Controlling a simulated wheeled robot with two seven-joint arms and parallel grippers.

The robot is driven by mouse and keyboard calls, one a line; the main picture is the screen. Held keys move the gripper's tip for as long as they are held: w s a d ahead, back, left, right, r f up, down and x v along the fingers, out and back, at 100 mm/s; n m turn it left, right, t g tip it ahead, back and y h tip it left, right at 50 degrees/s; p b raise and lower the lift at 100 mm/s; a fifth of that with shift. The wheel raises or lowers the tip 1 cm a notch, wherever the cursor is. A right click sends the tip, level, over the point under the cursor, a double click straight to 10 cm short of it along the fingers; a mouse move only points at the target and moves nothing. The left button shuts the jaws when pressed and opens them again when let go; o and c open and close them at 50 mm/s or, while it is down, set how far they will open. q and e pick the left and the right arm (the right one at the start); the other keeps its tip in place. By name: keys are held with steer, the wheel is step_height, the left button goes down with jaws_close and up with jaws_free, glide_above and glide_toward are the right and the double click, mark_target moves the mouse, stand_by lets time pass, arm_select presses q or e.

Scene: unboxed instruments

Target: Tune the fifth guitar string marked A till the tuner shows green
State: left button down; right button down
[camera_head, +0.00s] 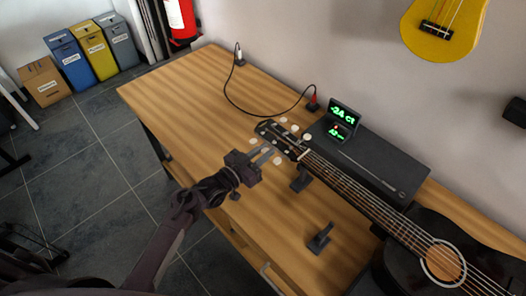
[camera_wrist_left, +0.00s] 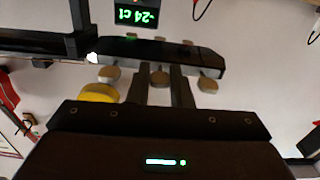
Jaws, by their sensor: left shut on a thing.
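The black acoustic guitar (camera_head: 440,215) lies on the wooden table, its neck running up-left to the headstock (camera_head: 283,138), which has pale round pegs. My left gripper (camera_head: 268,156) is at the near side of the headstock. In the left wrist view, its two fingers (camera_wrist_left: 160,90) are shut on the middle tuning peg (camera_wrist_left: 160,77), with another peg (camera_wrist_left: 109,75) on the left and one (camera_wrist_left: 208,83) on the right. The peg's letter cannot be read. The tuner (camera_head: 342,118) stands behind the headstock and reads -24 Ct in green, with smaller green and reddish marks below. My right gripper is not in view.
A dark flat case (camera_head: 375,160) lies behind the neck. Black stands (camera_head: 319,238) are on the table (camera_head: 190,95). A cable runs from a plug (camera_head: 239,58) to a red-tipped jack (camera_head: 313,103). A yellow ukulele (camera_head: 443,30) hangs on the wall. The table's left part is clear.

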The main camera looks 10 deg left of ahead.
arm_select(q)
steer(key=n+p, duration=0.2)
steer(key=n, duration=0.3)
steer(key=shift+r, duration=0.15)
steer(key=shift+n+p, duration=0.85)
steer(key=shift+n, duration=1.05)
steer(key=c, duration=1.6)
jaws_free()
steer(key=shift+s, duration=0.15)
steer(key=shift+b+v, duration=0.6)
steer(key=shift+v, duration=3.2)
